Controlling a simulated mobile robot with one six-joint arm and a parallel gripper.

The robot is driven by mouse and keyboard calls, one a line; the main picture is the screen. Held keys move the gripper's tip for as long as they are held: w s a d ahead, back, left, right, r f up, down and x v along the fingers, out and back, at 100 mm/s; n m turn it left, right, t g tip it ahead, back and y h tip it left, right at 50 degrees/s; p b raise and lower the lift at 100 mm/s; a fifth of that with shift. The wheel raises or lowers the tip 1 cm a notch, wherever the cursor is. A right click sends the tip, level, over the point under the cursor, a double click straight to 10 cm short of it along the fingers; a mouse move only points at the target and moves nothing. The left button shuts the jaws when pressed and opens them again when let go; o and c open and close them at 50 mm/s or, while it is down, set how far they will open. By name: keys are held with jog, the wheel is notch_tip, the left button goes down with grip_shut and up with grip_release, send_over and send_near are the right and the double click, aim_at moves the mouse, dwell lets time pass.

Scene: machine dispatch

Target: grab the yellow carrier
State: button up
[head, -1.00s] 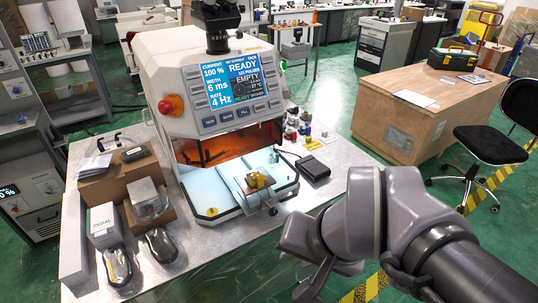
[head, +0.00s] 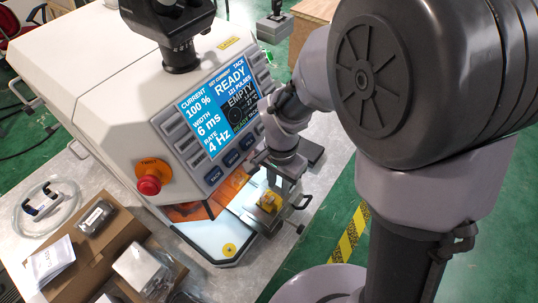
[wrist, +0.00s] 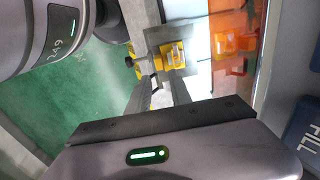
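The yellow carrier (head: 268,201) sits on a small grey tray (head: 248,201) at the machine's open front. In the wrist view the carrier (wrist: 173,54) shows ahead of my fingers, on the grey tray plate. My gripper (head: 279,186) is over the tray, close to the carrier. In the wrist view my gripper (wrist: 164,80) has its two fingers apart, with a gap between them, pointing toward the carrier. I see nothing held. I cannot tell whether a fingertip touches the carrier or the tray handle.
The white machine (head: 90,50) has a screen reading READY and EMPTY, and a red knob (head: 149,184). Orange panels (wrist: 232,40) stand beside the tray. A cardboard box (head: 95,235) with packages lies at lower left. Green floor is open at lower right.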

aim_at(278, 200)
notch_tip(278, 200, down, 8)
jog(key=shift+s+f+b, duration=0.1)
jog(key=shift+s+b, duration=0.05)
jog(key=shift+b, duration=0.85)
grip_shut()
